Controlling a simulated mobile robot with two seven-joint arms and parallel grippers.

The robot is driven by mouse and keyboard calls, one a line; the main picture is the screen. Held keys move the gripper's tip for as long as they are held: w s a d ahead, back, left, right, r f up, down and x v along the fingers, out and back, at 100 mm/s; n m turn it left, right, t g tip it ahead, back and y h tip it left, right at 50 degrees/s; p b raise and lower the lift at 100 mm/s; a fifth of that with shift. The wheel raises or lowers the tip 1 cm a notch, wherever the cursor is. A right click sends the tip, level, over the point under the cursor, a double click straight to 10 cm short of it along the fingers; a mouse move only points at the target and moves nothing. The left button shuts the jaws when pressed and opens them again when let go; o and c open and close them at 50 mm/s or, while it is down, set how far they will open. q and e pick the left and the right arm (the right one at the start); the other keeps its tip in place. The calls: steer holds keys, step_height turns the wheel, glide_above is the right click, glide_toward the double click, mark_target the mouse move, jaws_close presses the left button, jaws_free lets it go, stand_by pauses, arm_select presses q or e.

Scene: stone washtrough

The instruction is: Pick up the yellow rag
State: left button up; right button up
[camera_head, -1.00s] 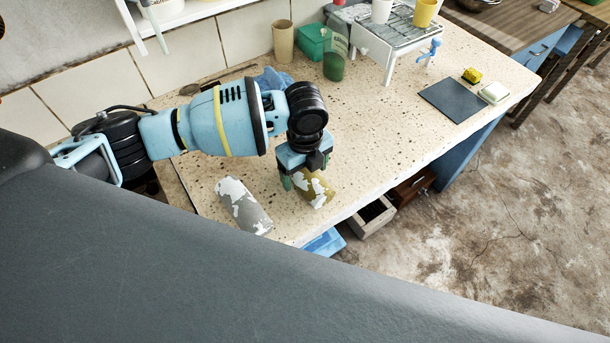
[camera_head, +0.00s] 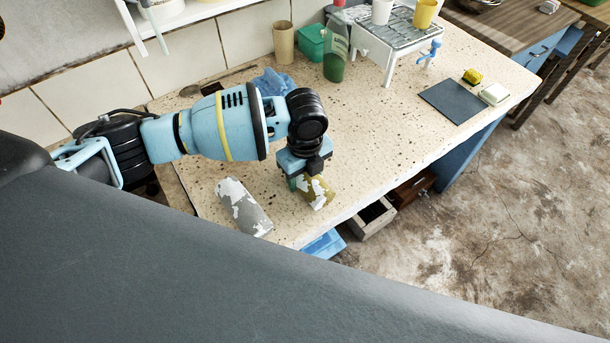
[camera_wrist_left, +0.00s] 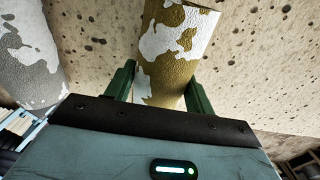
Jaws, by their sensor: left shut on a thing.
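The yellow rag (camera_head: 320,194) is a rolled, mustard-yellow cloth with white patches, lying on the speckled stone counter near its front edge. My left gripper (camera_head: 305,183) is over it from above, shut on its near part. In the left wrist view the rag (camera_wrist_left: 178,45) runs between the two green fingers of the gripper (camera_wrist_left: 160,76) and extends beyond them. It appears to rest on the stone still; whether it is clear of it cannot be told. My right gripper is not in view.
A grey-and-white rolled rag (camera_head: 243,207) lies just left of the yellow one. A blue cloth (camera_head: 273,82), a green bottle (camera_head: 335,55) and a small rack (camera_head: 388,42) stand further back. An open drawer (camera_head: 373,220) is below the front edge. The counter's middle is clear.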

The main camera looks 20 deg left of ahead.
arm_select(q)
step_height(320, 180, up, 10)
steer(key=shift+r+p, duration=0.1)
steer(key=shift+p, duration=0.25)
steer(key=n, duration=0.2)
steer(key=s+a+n, duration=0.1)
steer(key=n, duration=0.1)
steer(key=a+r+n, duration=0.1)
steer(key=n, duration=0.1)
steer(key=shift+s+a, duration=0.1)
steer(key=shift+s, duration=0.2)
steer(key=s+a+r+n, duration=0.2)
steer(key=s+a+n, duration=0.2)
steer(key=n, duration=1)
steer(key=shift+s+a, duration=0.2)
steer(key=shift+s, duration=0.5)
steer(key=n, duration=0.1)
steer(key=s+n, duration=0.1)
steer(key=n, duration=0.1)
steer(key=s+a+n, duration=0.1)
steer(key=n, duration=0.1)
steer(key=shift+s+a+r, duration=0.1)
steer(key=shift+s+r, duration=0.05)
steer(key=shift+r, duration=0.2)
steer(key=shift+a, duration=0.1)
